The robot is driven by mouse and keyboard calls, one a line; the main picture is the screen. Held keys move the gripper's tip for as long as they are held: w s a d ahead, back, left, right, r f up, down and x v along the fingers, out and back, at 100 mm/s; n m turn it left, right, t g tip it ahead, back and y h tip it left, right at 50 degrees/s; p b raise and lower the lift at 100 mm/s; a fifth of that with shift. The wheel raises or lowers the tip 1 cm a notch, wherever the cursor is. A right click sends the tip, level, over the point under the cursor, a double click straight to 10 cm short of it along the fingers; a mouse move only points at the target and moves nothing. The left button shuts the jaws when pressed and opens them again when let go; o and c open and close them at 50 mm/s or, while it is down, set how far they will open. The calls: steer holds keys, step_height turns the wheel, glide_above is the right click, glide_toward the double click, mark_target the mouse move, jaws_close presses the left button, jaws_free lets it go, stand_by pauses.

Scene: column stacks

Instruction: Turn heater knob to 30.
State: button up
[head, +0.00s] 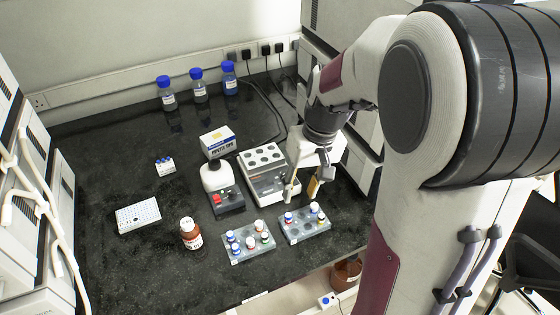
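A white block heater (249,170) with several round wells in its grey top stands near the middle of the bench. Its pale front panel (268,188) faces the front; I cannot make out a knob or any scale marks on it at this size. My gripper (301,195) hangs just right of the heater's front, pointing down. Its two fingers, with tan inner pads, stand apart with nothing seen between them. I cannot tell whether a finger touches the heater. The arm and gripper cover the area behind the heater's right side.
A dark-based device (229,200) with red controls and a white top stands left of the heater. Two grey vial racks (237,258) (293,236) lie in front. A brown bottle (190,236), a white well plate (138,215) and a pipette tip box (217,141) stand farther left.

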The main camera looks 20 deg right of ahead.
steer(key=w+d+f+n+y, duration=0.1)
steer(key=w+d+f+n, duration=0.1)
steer(key=w+d+f, duration=0.3)
steer(key=w+d+f+n+y, duration=0.1)
steer(key=w+d+f+n, duration=0.1)
steer(key=w+f, duration=0.4)
steer(key=n+t, duration=0.2)
steer(key=n, duration=0.4)
glide_toward(285, 173)
steer(key=shift+w+a+f, duration=0.1)
steer(key=shift+f, duration=0.25)
steer(key=shift+x, duration=3.9)
steer(key=shift+c, duration=0.4)
jaws_close()
